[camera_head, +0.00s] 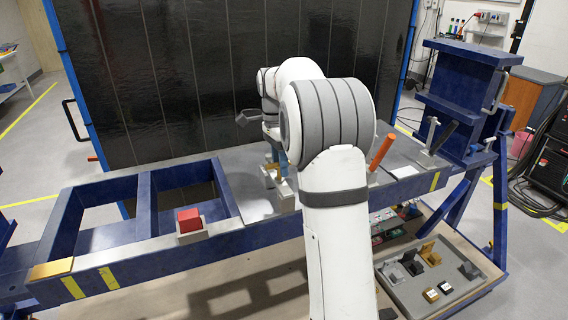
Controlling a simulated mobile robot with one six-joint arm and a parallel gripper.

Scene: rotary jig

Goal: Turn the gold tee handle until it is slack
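My white and grey arm reaches up from the bottom middle and bends over the blue jig frame, covering much of its centre. Its wrist points down behind the elbow. My gripper (279,166) is only partly seen, low over the grey plate, so I cannot tell whether it is open or shut. Small gold parts (286,189) show right beside and below it. I cannot make out a clear tee shape there, and I cannot tell whether the gripper touches them.
A red block (189,219) sits on the front beam at left. An orange handle (381,152) and a black-handled clamp (440,138) stand to the right. A grey tray (470,291) with several small parts lies below right. A large dark panel (190,70) stands behind.

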